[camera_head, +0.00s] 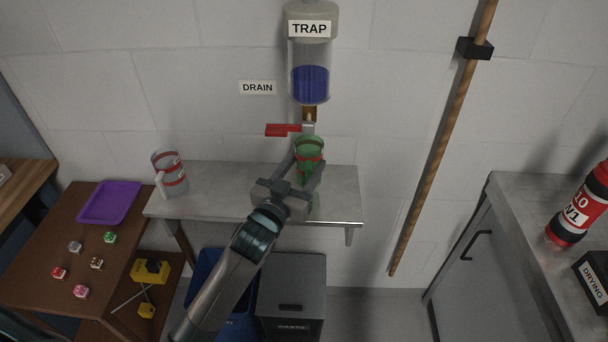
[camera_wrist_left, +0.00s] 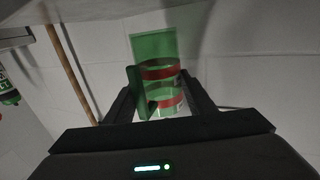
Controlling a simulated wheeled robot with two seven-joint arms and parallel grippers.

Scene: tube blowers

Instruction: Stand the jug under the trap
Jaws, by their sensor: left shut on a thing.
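The trap (camera_head: 309,70) is a clear cylinder on the wall with blue liquid inside. Below it is a brass outlet with a red lever (camera_head: 284,130). A green see-through jug (camera_head: 310,149) with red bands is upright beneath the outlet. My left gripper (camera_head: 304,178) is shut on this green jug above the grey shelf (camera_head: 230,195). In the left wrist view the green jug (camera_wrist_left: 155,50) shows between the two fingers. I cannot tell whether its base touches the shelf. A clear jug (camera_head: 172,174) with red bands stands at the shelf's left end. My right gripper is not in view.
A brown table (camera_head: 45,240) at left holds a purple tray (camera_head: 109,203) and several dice. A blue bin (camera_head: 205,272) and a dark grey bin (camera_head: 291,285) stand under the shelf. A wooden pole (camera_head: 440,150) leans at right, near a grey cabinet (camera_head: 470,275).

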